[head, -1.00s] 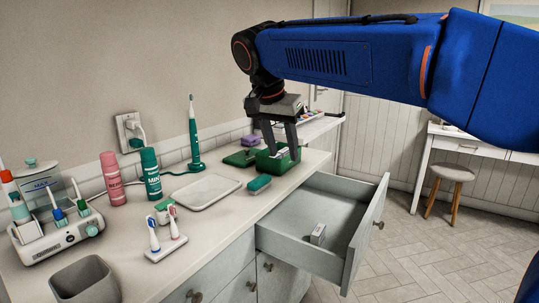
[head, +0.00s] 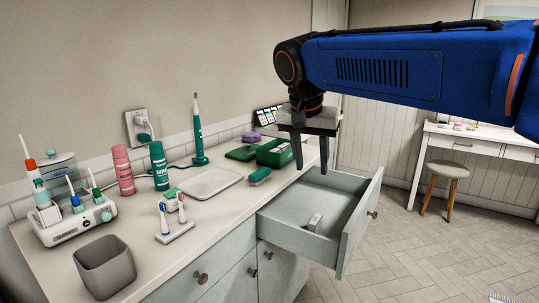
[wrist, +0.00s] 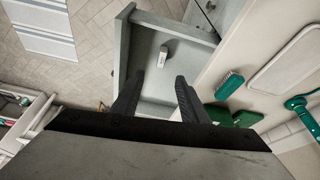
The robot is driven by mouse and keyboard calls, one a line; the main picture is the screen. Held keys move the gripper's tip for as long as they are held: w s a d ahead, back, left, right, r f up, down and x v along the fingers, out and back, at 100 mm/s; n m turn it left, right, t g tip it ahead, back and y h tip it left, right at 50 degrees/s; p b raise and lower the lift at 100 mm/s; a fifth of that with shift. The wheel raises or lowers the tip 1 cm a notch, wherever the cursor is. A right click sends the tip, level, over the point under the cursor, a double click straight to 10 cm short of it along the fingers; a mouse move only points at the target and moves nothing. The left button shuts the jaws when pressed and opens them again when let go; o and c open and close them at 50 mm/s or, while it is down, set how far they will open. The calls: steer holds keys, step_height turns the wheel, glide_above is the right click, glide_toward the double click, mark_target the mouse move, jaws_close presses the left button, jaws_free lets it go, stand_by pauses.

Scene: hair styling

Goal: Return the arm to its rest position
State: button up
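My gripper (head: 311,153) is open and empty, pointing down in the air beside the counter's right end, over the far part of the open drawer (head: 346,230). In the wrist view my gripper (wrist: 155,92) shows both dark fingers spread apart with nothing between them. A small pale box (head: 315,222) lies in the drawer, and it also shows in the wrist view (wrist: 163,54). My blue arm stretches in from the upper right of the head view.
The counter (head: 215,218) holds a green open box (head: 275,153), a green brush (head: 260,175), a white tray (head: 210,183), bottles and toothbrushes. A stool (head: 449,170) stands by a white desk (head: 470,142).

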steer(key=s+d+f+n+y, duration=0.1)
steer(key=s+d+f+n, duration=0.1)
steer(key=s+d+f, duration=0.7)
steer(key=s+d+f+n+t, duration=0.1)
steer(key=s+d+f+n, duration=0.2)
steer(key=s+d+f, duration=0.6)
steer(key=s+f, duration=0.5)
steer(key=s, duration=0.1)
steer(key=shift+s+d+y, duration=0.15)
steer(key=shift+d+y, duration=0.25)
